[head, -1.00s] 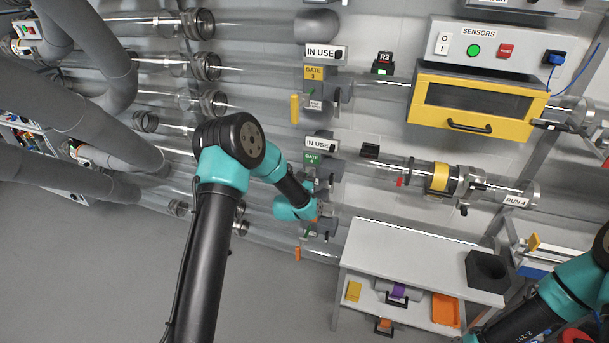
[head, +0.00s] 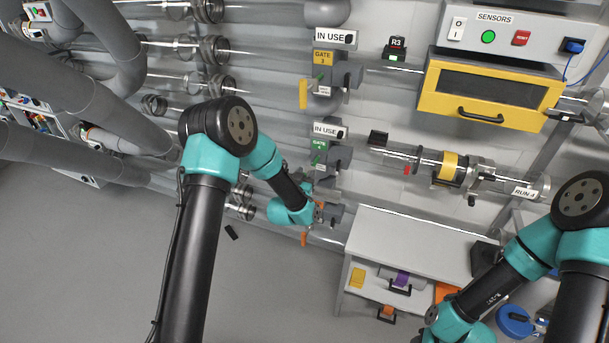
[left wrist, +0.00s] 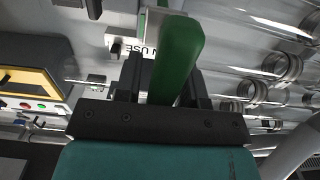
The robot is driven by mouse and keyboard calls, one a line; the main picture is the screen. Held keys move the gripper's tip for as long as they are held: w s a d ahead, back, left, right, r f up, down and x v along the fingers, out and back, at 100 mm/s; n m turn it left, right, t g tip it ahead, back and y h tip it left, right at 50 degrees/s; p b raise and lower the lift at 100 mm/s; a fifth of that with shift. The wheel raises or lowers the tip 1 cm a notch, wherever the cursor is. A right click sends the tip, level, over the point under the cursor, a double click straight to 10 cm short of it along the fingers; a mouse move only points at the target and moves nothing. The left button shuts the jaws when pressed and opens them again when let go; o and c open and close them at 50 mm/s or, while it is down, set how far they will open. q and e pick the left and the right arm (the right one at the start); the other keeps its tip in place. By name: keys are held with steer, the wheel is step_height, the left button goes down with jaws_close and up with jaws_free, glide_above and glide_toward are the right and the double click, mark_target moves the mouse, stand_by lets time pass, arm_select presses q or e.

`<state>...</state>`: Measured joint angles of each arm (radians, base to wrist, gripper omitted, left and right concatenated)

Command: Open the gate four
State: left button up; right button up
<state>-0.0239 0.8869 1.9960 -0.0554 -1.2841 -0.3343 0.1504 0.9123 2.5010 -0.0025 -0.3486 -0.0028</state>
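The gate four unit, with a green "GATE" label (head: 319,146) under an "IN USE" sign (head: 329,130), sits on the tube rack in the middle of the head view. My left gripper (head: 317,213) is just below this label, and its fingertips are hard to make out there. In the left wrist view a green handle (left wrist: 180,50) runs between the two dark fingers of my left gripper (left wrist: 163,88). The handle fills most of the gap and hides part of one finger, so firm contact is unclear. My right gripper is outside the views.
Gate three with its yellow handle (head: 303,94) is above. An orange handle (head: 304,239) hangs below my left gripper. A white table (head: 415,236) with drawers stands to the right, partly behind my right arm. A small black object (head: 232,232) lies on the floor.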

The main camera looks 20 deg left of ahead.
arm_select(q)
steer(key=shift+o, duration=0.8)
steer(key=shift+s, duration=0.1)
steer(key=s+a, duration=0.1)
steer(key=s, duration=1.6)
steer(key=shift+a, duration=0.2)
steer(key=s+d+f+n+g+h, duration=0.1)
steer(key=s+f+n+g+h, duration=0.1)
steer(key=s+f+g, duration=1.5)
step_height(320, 180, down, 5)
steer(key=s, duration=0.2)
steer(key=shift+s+r+n, duration=0.15)
steer(key=shift+s+n, duration=0.25)
stand_by(0.5)
